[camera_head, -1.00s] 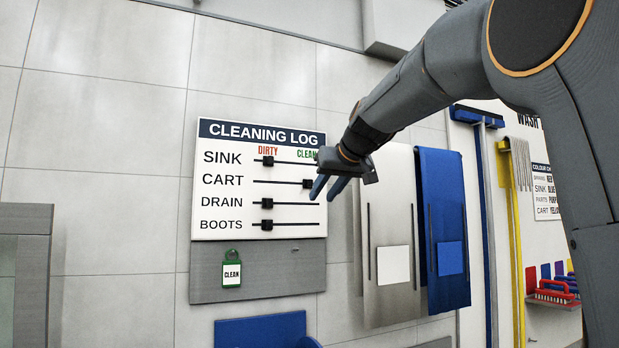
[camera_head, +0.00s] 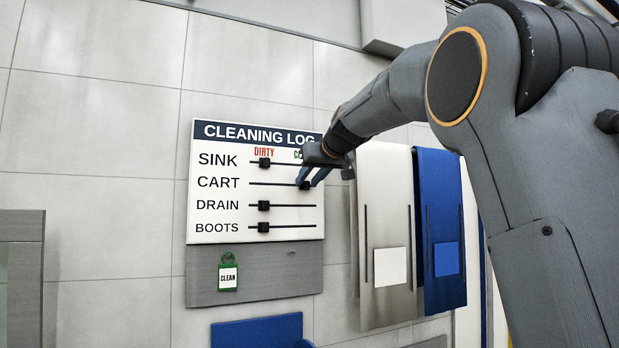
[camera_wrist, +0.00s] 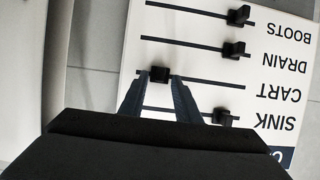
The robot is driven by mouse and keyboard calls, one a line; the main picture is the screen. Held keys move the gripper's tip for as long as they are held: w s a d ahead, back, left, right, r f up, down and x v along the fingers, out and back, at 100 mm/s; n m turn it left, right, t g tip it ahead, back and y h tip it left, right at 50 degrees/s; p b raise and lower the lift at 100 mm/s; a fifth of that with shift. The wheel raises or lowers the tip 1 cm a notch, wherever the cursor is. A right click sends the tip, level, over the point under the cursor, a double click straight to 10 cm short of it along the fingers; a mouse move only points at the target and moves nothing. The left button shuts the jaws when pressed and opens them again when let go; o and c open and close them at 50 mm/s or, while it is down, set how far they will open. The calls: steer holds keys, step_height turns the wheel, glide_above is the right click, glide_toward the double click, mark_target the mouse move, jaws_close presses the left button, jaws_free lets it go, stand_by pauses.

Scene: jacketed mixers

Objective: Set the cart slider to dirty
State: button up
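The cleaning log board (camera_head: 225,218) hangs on the wall with SINK, CART, DRAIN and BOOTS rows. The black CART slider (camera_head: 305,186) sits at the right, CLEAN end of its track; in the wrist view, upside down, it is the knob (camera_wrist: 160,74) at the left. My gripper (camera_head: 308,181) is at the board by this slider. In the wrist view its blue fingertips (camera_wrist: 159,78) are apart, one on each side of the knob, with what look like slight gaps. The DIRTY label (camera_head: 264,152) is at the left; the gripper partly hides CLEAN.
The SINK (camera_head: 264,163), DRAIN (camera_head: 263,205) and BOOTS (camera_head: 263,227) sliders stand near the DIRTY side. A green CLEAN tag (camera_head: 228,276) hangs on the grey panel below. Grey and blue aprons (camera_head: 440,200) hang to the right. The CART track left of its slider is clear.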

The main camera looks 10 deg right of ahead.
jaws_close()
steer(key=p, duration=0.3)
glide_toward(262, 184)
steer(key=x, duration=0.5)
steer(key=shift+w+d, duration=0.3)
steer(key=shift+d, duration=0.05)
steer(key=shift+a, duration=0.3)
jaws_free()
steer(key=shift+s+a, duration=0.1)
steer(key=shift+a, duration=0.05)
steer(key=b+v, duration=0.3)
steer(key=v, duration=0.4)
steer(key=shift+s+r, duration=0.2)
steer(key=shift+s, duration=0.15)
